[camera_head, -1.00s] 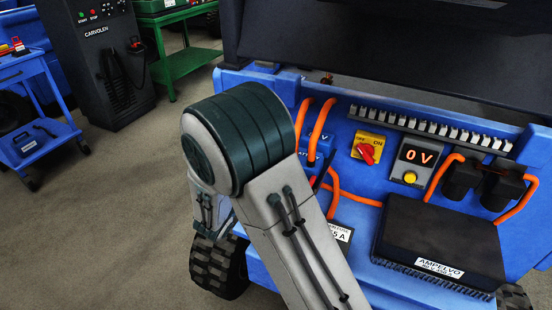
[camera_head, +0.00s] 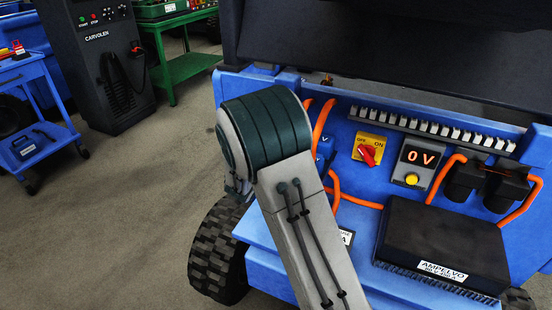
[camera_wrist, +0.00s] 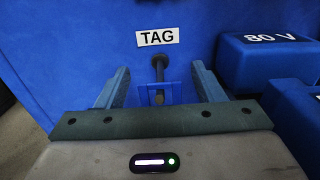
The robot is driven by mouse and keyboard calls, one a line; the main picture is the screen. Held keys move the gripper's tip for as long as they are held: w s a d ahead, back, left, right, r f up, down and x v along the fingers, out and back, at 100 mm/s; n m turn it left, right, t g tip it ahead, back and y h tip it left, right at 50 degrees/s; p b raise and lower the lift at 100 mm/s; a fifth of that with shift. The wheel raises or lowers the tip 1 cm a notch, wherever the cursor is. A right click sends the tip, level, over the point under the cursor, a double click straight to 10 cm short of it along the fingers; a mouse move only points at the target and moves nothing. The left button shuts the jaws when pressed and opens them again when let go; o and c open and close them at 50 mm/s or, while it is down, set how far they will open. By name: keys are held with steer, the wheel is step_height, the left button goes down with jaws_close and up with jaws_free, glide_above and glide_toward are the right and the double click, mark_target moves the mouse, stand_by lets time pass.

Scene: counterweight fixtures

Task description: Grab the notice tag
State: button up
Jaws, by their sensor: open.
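In the wrist view a white label reading TAG (camera_wrist: 157,37) is on a blue wall (camera_wrist: 60,60). A dark round peg (camera_wrist: 158,65) sticks out just below it. My gripper (camera_wrist: 160,70) is open, its two fingers either side of the peg and pointing at the wall. A small blue piece (camera_wrist: 158,97) shows between the fingers below the peg; I cannot tell whether it is the notice tag. No other notice tag can be made out. In the head view my arm hides the gripper.
Right of the gripper are a blue block marked 80 V (camera_wrist: 265,60) and another blue block (camera_wrist: 295,115). The blue machine holds a red switch (camera_head: 367,155), a 0 V display (camera_head: 419,157), orange cables (camera_head: 355,200) and a black Ampelvo box (camera_head: 440,240).

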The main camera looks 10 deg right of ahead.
steer(key=shift+w+d, duration=0.3)
steer(key=shift+w, duration=0.15)
jaws_close()
